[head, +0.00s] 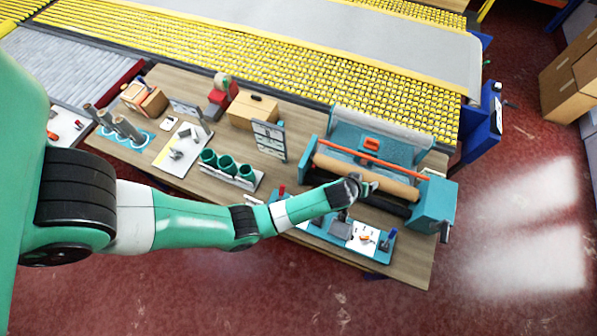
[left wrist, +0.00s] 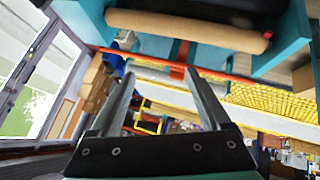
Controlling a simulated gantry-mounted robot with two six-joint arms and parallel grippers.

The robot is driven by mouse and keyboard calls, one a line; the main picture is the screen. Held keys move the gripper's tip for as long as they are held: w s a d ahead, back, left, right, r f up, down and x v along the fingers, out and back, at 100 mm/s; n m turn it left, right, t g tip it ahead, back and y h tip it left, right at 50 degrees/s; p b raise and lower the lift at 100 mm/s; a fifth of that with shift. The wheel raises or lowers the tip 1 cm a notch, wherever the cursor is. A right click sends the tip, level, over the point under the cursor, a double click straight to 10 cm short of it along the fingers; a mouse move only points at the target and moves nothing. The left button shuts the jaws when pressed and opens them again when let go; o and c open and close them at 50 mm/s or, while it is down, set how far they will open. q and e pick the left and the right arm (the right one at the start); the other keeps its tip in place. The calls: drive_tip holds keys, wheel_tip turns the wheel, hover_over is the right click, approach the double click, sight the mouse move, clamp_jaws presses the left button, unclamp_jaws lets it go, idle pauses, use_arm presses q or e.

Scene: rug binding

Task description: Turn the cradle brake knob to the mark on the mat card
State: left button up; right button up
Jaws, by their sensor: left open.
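The teal cradle (head: 436,204) stands at the right end of the table and holds a tan roll (head: 355,172). A small dark part (head: 445,231) sticks out of its right end block; I cannot tell if it is the brake knob. A white card (head: 365,238) with a small orange mark lies on the teal tray in front; I cannot tell if it is the mat card. My left gripper (head: 364,186) is over the roll's front side, apparently empty. In the left wrist view its fingers (left wrist: 159,75) are spread apart, with the roll (left wrist: 185,27) beyond them. My right gripper is not seen.
An orange bar (head: 360,153) runs across the cradle behind the roll. Green cups (head: 228,166) in a rack, an upright panel (head: 269,140) and a wooden box (head: 252,110) stand left of it. The yellow roller conveyor (head: 300,79) lies behind the table.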

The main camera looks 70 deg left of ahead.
use_arm(q)
drive_tip(key=s+a+f+n+g, duration=0.25)
drive_tip(key=s+f+g, duration=0.35)
drive_tip(key=s+f, duration=1.4)
drive_tip(key=shift+n+y, duration=0.3)
drive_tip(key=shift+n, duration=0.05)
drive_tip(key=b+x, duration=0.3)
drive_tip(key=b, duration=0.1)
drive_tip(key=b+x, duration=0.3)
drive_tip(key=b, duration=0.1)
drive_tip(key=s+b+x, duration=0.1)
drive_tip(key=b+x, duration=0.2)
drive_tip(key=b, duration=0.1)
drive_tip(key=shift+f, duration=0.5)
drive_tip(key=shift+r, duration=0.1)
clamp_jaws()
